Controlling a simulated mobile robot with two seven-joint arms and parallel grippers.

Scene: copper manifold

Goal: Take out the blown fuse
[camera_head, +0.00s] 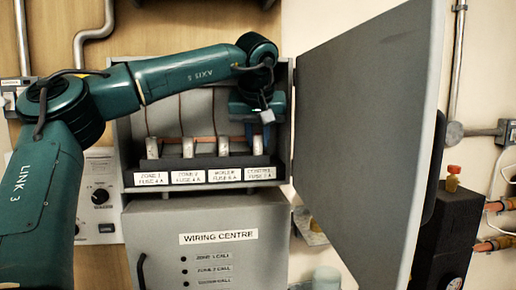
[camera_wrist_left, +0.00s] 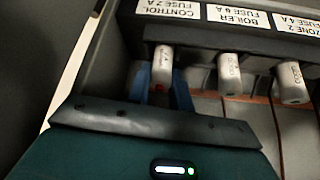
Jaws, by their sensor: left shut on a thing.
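My left gripper (camera_head: 266,118) reaches into the open grey fuse box at its right end, above the control fuse label (camera_head: 258,174). The left wrist view shows its blue fingers (camera_wrist_left: 160,90) shut on a white cylindrical fuse (camera_wrist_left: 162,66) beside that label. A small red mark shows on this fuse between the fingers. The boiler fuse (camera_head: 223,146) and the two zone fuses (camera_head: 187,147) (camera_head: 152,148) stand upright in a row to the left. My right gripper is out of view.
The open grey door (camera_head: 365,130) stands close to the right of my left gripper. The box's side wall is near too. A lower cabinet marked wiring centre (camera_head: 218,238) is below. A black unit with a red-topped yellow part (camera_head: 453,180) stands at far right.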

